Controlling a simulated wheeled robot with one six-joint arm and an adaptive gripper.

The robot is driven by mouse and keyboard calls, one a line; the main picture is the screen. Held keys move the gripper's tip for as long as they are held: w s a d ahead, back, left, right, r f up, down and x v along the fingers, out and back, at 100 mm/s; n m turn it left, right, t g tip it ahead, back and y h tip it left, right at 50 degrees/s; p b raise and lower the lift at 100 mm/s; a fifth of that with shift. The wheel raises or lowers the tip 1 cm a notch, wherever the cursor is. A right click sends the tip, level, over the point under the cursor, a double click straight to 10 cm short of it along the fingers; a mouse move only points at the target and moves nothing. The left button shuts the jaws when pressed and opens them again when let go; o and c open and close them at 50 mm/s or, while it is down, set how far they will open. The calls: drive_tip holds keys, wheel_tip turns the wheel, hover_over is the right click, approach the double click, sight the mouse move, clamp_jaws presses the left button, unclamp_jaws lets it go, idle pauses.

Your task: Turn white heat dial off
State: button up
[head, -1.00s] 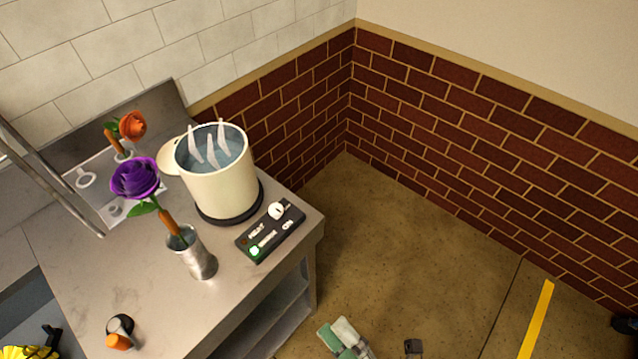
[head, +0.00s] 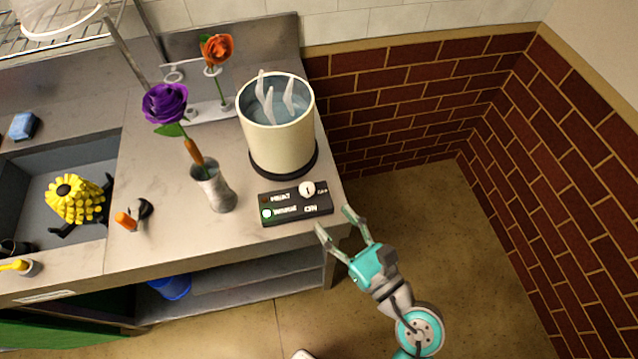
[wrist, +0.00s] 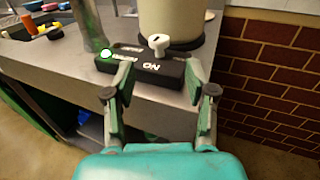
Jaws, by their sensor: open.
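The white heat dial (head: 307,189) sits on the top right of a black control box (head: 283,214) marked HEAT and ON. A green light glows at the box's left end. The dial (wrist: 159,42) also shows in the wrist view, ahead and between my fingers. My gripper (head: 333,221) is open and empty, off the table's front right corner and apart from the box. A cream pot (head: 277,143) of water, with pale steam-like wisps, stands on a dark round base behind the box.
A metal vase (head: 215,190) with a purple flower stands left of the box. An orange flower (head: 216,50) stands in a rack behind. A sink (head: 45,165) holding a yellow flower-like object is at left. The floor right of the table is clear.

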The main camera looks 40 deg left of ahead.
sight(312, 194)
drive_tip(key=x, duration=0.9)
drive_tip(key=shift+a, duration=0.4)
clamp_jaws()
